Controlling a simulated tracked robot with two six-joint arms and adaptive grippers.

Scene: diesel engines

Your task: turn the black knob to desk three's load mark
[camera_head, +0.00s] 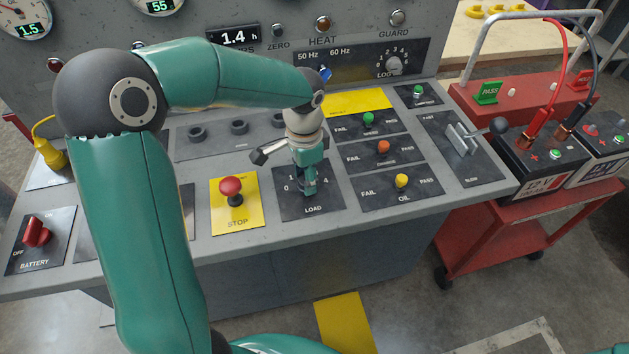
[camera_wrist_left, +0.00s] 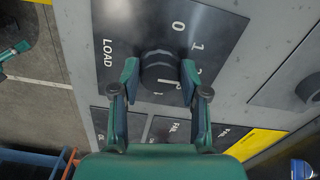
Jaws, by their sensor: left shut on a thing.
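The black load knob (camera_wrist_left: 160,67) sits on the dark LOAD plate (camera_wrist_left: 120,25), with the numbers 0, 1 and 2 showing beside it in the left wrist view. A white line on the knob points towards the lower edge of that view; which number it meets is hard to tell. My left gripper (camera_head: 309,190) is lowered onto the LOAD plate (camera_head: 285,207) in the head view and hides the knob there. In the left wrist view my left gripper's fingers (camera_wrist_left: 159,84) are shut on the knob from both sides. My right gripper is not seen.
A red STOP button (camera_head: 231,188) stands just left of the LOAD plate. FAIL/PASS toggles with coloured tips, such as the yellow one (camera_head: 402,181), stand to the right. A red cart (camera_head: 470,235) with batteries is beside the desk. A red BATTERY switch (camera_head: 37,233) is far left.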

